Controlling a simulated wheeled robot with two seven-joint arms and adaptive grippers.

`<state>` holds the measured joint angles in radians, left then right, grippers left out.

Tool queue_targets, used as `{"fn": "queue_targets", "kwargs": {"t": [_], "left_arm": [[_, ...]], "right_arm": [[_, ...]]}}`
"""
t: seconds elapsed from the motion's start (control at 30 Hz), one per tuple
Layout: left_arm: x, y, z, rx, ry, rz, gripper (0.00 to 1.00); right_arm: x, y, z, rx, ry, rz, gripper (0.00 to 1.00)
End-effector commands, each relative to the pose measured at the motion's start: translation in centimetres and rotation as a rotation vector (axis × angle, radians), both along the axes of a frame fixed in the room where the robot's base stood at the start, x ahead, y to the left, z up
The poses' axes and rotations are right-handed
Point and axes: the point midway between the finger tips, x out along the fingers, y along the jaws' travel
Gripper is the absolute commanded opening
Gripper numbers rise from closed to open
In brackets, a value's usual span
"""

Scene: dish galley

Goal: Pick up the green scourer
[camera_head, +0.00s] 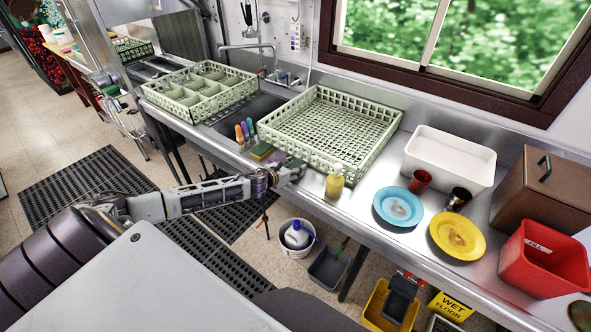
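A small green and yellow block (262,151), which looks like the scourer, lies on the steel counter's front edge between the sink and the large green rack. My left gripper (294,169) is at the counter edge, just to the right of and nearer than this block. Its fingers are small and dark here, and I cannot tell their opening or whether anything is between them. The gripper covers part of the counter beside the block. My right gripper is not in view.
Colored bottles or markers (244,131) stand left of the block. An empty green rack (335,133) is behind the gripper, and a yellow soap bottle (335,182) stands to its right. Blue (398,206) and yellow (457,234) plates lie farther right. A white bucket (296,238) is on the floor.

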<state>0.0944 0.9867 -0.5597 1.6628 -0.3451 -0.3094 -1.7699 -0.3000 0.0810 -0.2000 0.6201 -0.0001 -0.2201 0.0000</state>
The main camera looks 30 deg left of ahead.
Motion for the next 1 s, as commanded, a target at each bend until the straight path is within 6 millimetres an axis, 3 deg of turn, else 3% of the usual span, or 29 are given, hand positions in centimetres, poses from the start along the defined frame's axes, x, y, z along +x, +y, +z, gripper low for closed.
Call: {"fn": "queue_targets", "kwargs": {"t": [0.1, 0.57, 1.0], "left_arm": [[0.0, 0.0, 0.0, 0.000, 0.000, 0.000, 0.37], [0.0, 0.0, 0.3, 0.001, -0.001, 0.000, 0.37], [0.1, 0.1, 3.9, 0.003, -0.003, -0.001, 0.37]], "right_arm": [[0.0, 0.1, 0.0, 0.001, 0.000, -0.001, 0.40], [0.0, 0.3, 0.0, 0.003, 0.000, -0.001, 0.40], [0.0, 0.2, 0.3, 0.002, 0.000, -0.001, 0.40]]}}
